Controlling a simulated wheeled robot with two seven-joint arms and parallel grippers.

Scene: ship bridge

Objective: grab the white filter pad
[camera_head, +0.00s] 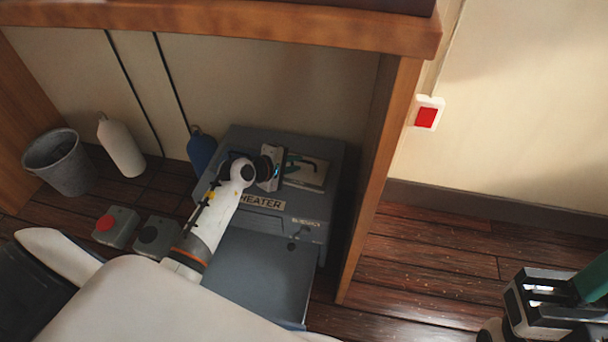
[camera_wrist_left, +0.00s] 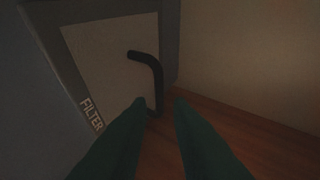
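The grey heater (camera_head: 262,218), lettered "HEATER", stands on the floor under the wooden counter. A pale panel (camera_head: 308,180) with a dark handle is on it; in the left wrist view this panel (camera_wrist_left: 105,60) bears the word "FILTER" and a bent black handle (camera_wrist_left: 151,68). I see no separate white filter pad and cannot tell whether one is behind the panel. My left gripper (camera_head: 298,164) is over the panel; in its wrist view its green fingers (camera_wrist_left: 160,101) are apart and empty, near the handle's lower end. My right gripper (camera_head: 590,282) is partly cut off at lower right.
A flat dark panel (camera_head: 262,272) lies in front of the heater. A wooden upright (camera_head: 375,180) stands close on its right. A bin (camera_head: 58,165), a white bottle (camera_head: 121,148), a blue bottle (camera_head: 201,150), a red-button box (camera_head: 116,227) and a black-knob box (camera_head: 157,236) are left.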

